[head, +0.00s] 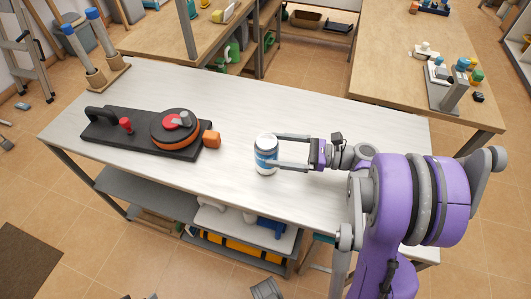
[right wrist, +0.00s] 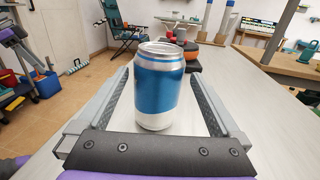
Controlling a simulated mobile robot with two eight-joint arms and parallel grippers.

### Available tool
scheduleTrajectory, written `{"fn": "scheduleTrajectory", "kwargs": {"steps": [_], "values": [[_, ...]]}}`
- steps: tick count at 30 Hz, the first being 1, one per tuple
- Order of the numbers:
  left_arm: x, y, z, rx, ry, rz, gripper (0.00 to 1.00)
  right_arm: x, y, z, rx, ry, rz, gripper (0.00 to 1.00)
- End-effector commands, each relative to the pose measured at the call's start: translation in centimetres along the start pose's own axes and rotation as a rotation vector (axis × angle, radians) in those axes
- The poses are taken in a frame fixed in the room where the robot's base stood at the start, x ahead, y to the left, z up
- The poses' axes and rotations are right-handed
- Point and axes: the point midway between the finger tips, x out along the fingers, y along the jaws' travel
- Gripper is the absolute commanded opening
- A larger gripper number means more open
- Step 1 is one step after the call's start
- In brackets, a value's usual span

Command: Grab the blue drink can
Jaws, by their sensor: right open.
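The blue drink can (head: 265,156), with a silver top and a pale lower band, stands upright on the white table (head: 300,100), near its front edge. My right gripper (head: 278,152) reaches in from the right with its two fingers spread around the can. In the right wrist view the can (right wrist: 160,88) stands between the two fingers (right wrist: 160,95), with a visible gap on each side. The fingers look open and not pressed on it. My left gripper is not in either view.
A wooden stand with blue-topped posts (head: 95,75) is at the back left. The table right of the device is mostly clear.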

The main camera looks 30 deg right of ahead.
Motion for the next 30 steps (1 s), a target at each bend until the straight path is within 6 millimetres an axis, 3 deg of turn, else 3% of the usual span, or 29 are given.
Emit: {"fn": "scheduleTrajectory", "kwargs": {"steps": [15, 23, 30], "values": [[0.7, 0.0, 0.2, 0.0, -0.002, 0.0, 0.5, 5.8, 0.4, -0.2, 0.0, 0.001, 0.001, 1.0], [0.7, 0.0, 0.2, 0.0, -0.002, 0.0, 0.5, 6.1, 0.3, -0.2, -0.001, 0.002, -0.001, 1.0], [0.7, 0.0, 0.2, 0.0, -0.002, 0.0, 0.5, 6.1, 0.3, -0.2, -0.001, 0.002, -0.001, 0.6]]}}
